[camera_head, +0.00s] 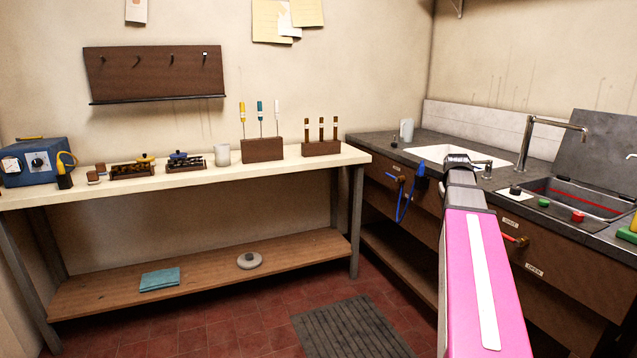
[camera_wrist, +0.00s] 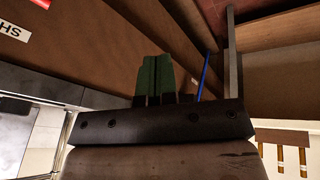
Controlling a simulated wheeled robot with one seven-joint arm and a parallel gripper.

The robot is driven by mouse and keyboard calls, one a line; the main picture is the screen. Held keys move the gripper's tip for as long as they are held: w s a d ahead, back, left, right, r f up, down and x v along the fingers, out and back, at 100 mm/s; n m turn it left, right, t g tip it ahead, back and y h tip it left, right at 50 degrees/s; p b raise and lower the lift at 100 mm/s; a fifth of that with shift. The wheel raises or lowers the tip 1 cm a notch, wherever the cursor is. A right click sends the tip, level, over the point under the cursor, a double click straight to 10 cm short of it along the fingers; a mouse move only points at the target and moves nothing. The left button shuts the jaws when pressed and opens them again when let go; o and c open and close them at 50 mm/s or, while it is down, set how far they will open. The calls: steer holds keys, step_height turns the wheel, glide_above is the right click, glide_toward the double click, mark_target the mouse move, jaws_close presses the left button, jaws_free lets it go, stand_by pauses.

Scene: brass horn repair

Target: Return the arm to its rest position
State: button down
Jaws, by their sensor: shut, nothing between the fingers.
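My arm (camera_head: 482,270), with a pink and white link, reaches forward at the right of the head view, beside the counter. Its far end is near the front edge of the sink. My gripper shows in the wrist view (camera_wrist: 154,77), with two green fingers together and nothing between them. In the head view I cannot make out the fingers. The wrist view looks along the brown counter fronts, tilted, and the fingers appear apart from them.
The cream workbench (camera_head: 200,182) holds a blue power box (camera_head: 38,163) and tool racks. Red floor around the grey mat (camera_head: 350,328) is clear.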

steer(key=s+a+f+g+y, duration=0.1)
steer(key=s+a+f, duration=0.5)
steer(key=a+f, duration=0.3)
steer(key=s+a+f+g, duration=0.1)
steer(key=s+a+f, duration=0.5)
steer(key=a+f, duration=0.3)
steer(key=s+a+f+g+y, duration=0.1)
steer(key=s+a+f, duration=0.5)
steer(key=a+f, duration=0.3)
step_height(320, 180, down, 3)
steer(key=shift+s+a+r+n+g+y, duration=0.15)
steer(key=shift+s+a+n+g+y, duration=0.15)
steer(key=shift+a+n, duration=0.1)
steer(key=shift+w, duration=0.1)
